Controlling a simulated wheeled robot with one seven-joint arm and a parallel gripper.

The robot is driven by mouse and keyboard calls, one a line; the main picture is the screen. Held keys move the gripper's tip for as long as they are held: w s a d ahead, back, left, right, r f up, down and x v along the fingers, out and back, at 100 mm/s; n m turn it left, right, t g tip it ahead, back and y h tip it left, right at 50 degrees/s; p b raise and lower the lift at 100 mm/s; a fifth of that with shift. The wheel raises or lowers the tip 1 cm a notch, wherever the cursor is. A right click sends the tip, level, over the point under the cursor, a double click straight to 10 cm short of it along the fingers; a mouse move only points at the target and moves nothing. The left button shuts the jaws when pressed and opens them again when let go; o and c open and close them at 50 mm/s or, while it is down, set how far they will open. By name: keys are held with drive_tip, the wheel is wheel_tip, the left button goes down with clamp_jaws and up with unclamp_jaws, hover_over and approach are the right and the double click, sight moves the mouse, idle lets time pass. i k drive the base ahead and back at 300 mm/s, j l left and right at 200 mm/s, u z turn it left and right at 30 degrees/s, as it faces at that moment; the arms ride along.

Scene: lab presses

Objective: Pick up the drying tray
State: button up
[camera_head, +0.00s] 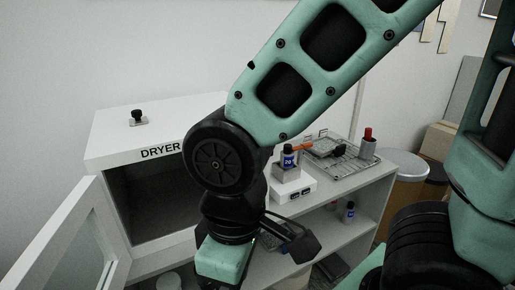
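A grey metal wire tray (352,172), which looks like the drying tray, lies on the white bench top right of the dryer. A small dish (322,147) and a dark item rest on or by it. My arm crosses the middle of the view and its wrist hangs in front of the dryer. My gripper (298,240) shows as dark parts at the wrist's lower right, in front of the bench and well below the wire tray. It looks apart from the tray. Its fingertips are not clear, so its opening cannot be made out.
The white dryer (120,128) stands at left with its glass door (75,245) swung open. A balance (292,187) with a blue-labelled bottle (288,158) sits on the bench. A grey cup with a red-topped item (368,147) stands at the tray's right. Bins (405,165) stand right of the bench.

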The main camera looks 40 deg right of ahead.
sight(324, 146)
drive_tip(key=l+u, duration=0.15)
drive_tip(key=l, duration=0.5)
drive_tip(key=l+u, duration=0.15)
drive_tip(key=l, duration=0.5)
drive_tip(key=l+u, duration=0.2)
drive_tip(key=l, duration=0.45)
drive_tip(key=l+u, duration=0.15)
drive_tip(key=l, duration=0.45)
drive_tip(key=k+l+u, duration=0.15)
drive_tip(key=l, duration=0.5)
